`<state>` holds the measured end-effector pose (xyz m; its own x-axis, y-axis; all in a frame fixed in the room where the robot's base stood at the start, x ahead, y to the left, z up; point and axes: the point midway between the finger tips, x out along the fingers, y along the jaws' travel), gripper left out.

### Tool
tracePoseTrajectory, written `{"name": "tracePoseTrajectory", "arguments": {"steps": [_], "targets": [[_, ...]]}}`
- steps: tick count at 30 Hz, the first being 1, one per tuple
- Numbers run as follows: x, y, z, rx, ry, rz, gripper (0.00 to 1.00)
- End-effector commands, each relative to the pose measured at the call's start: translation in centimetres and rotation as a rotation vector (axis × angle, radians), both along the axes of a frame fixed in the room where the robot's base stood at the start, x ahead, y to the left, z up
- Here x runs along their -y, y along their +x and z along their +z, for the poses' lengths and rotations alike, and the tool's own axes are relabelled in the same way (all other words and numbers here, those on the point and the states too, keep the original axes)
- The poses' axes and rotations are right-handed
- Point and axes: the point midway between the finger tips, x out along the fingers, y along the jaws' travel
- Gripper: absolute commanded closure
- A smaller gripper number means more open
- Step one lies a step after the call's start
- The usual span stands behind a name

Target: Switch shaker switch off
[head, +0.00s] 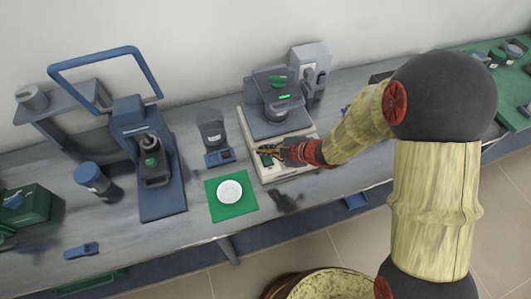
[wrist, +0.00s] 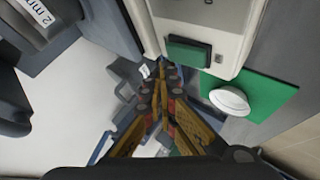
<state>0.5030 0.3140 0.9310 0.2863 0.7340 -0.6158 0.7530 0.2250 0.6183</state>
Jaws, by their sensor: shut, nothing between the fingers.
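The shaker (head: 247,140) is a white-based device with a dark upper part, standing on the bench in the middle of the head view. A dark green switch (wrist: 188,54) sits on its white front face in the wrist view. A dark green patch, likely this switch (head: 266,160), shows just below my fingertips in the head view. My gripper (head: 270,150) is shut and empty at the front of the shaker. In the wrist view its fingertips (wrist: 164,78) are together, just left of and below the switch. I cannot tell whether they touch the shaker, or which way the switch is set.
A white dish (head: 230,191) lies on a green mat (head: 232,210) left of the shaker's front. A small dark-topped device (head: 213,135) stands behind the mat. A blue stand (head: 162,202) is further left. A grey device (head: 311,60) stands behind the shaker.

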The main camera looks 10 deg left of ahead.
Motion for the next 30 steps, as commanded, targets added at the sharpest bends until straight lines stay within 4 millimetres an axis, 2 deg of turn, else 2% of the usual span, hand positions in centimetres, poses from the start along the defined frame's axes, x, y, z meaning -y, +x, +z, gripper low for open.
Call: {"name": "tracePoseTrajectory", "arguments": {"steps": [30], "targets": [[-0.06,0.09,-0.79,0.0,0.0,0.0,1.0]]}}
